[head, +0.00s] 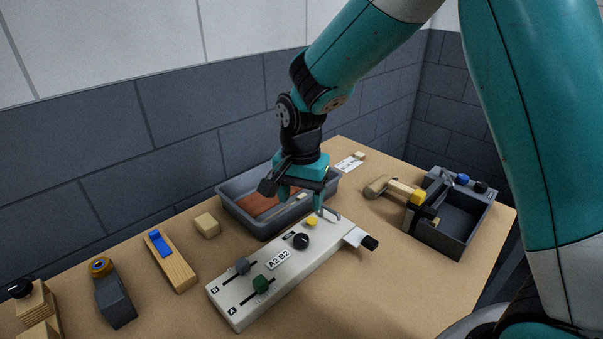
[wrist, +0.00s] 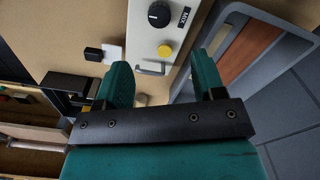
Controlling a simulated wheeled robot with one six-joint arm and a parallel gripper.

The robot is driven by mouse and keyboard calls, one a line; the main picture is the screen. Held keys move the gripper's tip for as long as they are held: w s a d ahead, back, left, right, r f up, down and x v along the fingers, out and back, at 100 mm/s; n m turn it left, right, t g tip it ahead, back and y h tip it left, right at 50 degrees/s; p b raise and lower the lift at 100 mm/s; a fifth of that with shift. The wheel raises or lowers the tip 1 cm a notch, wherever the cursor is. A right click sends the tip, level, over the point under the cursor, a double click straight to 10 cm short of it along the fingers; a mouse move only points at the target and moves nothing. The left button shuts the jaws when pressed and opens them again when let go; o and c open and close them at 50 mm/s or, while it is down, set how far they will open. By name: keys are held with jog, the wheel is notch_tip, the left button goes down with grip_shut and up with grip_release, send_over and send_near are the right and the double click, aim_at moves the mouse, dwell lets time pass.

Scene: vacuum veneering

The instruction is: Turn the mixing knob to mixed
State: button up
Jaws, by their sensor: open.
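The mixing knob (head: 302,241) is a round black knob with a white mark, on top of a long white control box (head: 237,312). In the wrist view the knob (wrist: 158,14) sits beside a label reading "MIX". A yellow button (head: 312,222) is on the box near the knob and shows in the wrist view (wrist: 165,50). My gripper (head: 302,203) is open and empty, above the far end of the box and the tray edge. In the wrist view its two teal fingers (wrist: 164,82) are apart, with the knob beyond them, not between them.
Green (head: 261,284) and grey (head: 242,265) sliders stand on the box. A grey tray (head: 228,189) with a brown panel lies behind it. A metal handle and a black-ended lever (head: 369,242) stick out at the box's far end. A mallet (head: 391,188) and dark bin (head: 437,238) stand right.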

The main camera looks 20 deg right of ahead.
notch_tip(320, 180, up, 6)
jog(key=shift+r, duration=0.1)
dwell(0.5)
jog(key=s+a+r+n+y, duration=0.2)
jog(key=s+n, duration=0.6)
jog(key=s, duration=0.3)
jog(key=s+a+r+n+y, duration=0.2)
jog(key=s+n, duration=0.5)
jog(key=s, duration=0.5)
jog(key=shift+a+r+n, duration=0.2)
jog(key=shift+r+n, duration=0.2)
jog(key=shift+r, duration=0.25)
